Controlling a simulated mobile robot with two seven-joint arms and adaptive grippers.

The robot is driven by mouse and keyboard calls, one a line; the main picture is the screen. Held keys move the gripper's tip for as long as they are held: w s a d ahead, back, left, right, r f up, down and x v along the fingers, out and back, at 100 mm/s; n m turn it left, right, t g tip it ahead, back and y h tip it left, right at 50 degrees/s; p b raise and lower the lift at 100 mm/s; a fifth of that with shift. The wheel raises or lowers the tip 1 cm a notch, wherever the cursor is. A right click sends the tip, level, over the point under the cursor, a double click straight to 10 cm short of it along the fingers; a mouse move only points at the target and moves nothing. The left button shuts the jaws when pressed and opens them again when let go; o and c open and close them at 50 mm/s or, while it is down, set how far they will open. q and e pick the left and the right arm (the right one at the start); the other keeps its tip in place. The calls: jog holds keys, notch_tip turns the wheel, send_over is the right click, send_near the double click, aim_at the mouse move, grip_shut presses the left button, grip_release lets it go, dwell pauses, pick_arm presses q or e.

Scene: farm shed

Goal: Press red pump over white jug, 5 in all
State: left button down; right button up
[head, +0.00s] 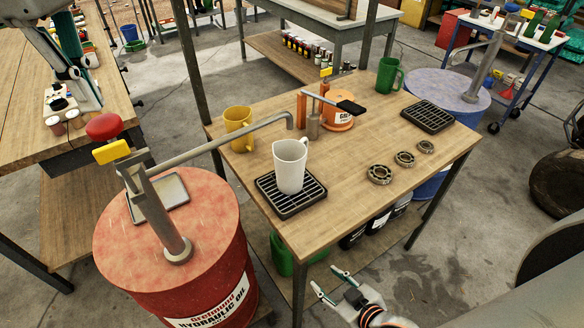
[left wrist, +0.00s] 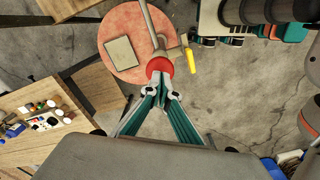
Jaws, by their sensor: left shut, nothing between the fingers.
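The red pump stands on a red oil drum (head: 112,250). Its round red knob (head: 103,126) sits on top of the pump head, with a yellow tag (head: 112,151) just below. The pump's long grey spout (head: 215,143) reaches right, its end above and near the white jug (head: 290,168). The jug stands upright on a black drip grate (head: 268,189). My left gripper (head: 94,104) is shut and empty, its tips close above the knob; the left wrist view shows the tips (left wrist: 160,84) beside the red knob (left wrist: 159,66). Contact cannot be told. My right gripper (head: 331,284) is open and empty.
A blue-grey drum (head: 448,92) with a pump stands behind right. A flat tray (head: 165,193) lies on the red drum.

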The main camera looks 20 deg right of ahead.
aim_at(101, 120)
pick_arm(q)
jog(key=shift+f, duration=0.1)
dwell(0.6)
jog(key=shift+f+b, duration=0.9)
jog(key=shift+f, duration=3)
jog(key=shift+r, duration=0.1)
jog(key=shift+r+p, duration=1.4)
jog(key=shift+p, duration=0.05)
jog(key=shift+r+p, duration=0.5)
jog(key=shift+r, duration=2)
jog(key=shift+f, duration=0.25)
